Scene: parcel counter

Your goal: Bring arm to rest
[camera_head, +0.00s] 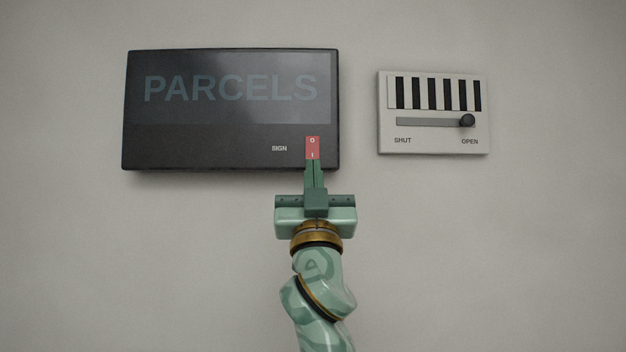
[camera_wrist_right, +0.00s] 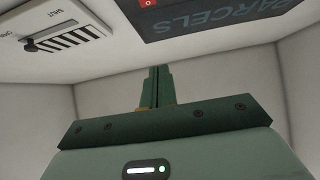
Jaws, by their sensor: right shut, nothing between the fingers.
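My right gripper (camera_head: 315,168) is shut and empty. In the head view its fingertips overlap the lower end of the red rocker switch (camera_head: 312,146) on the dark PARCELS sign (camera_head: 220,130); I cannot tell whether they touch it. The right wrist view shows the shut green fingers (camera_wrist_right: 157,75) pointing up, with the red switch (camera_wrist_right: 147,3) at the top edge. The sign lettering looks dim. My left gripper is not in view.
To the right of the sign, a white vent panel (camera_head: 434,140) has a black slider knob (camera_head: 467,121) at the OPEN end. The pale wall (camera_head: 540,230) around both is bare, with free room below.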

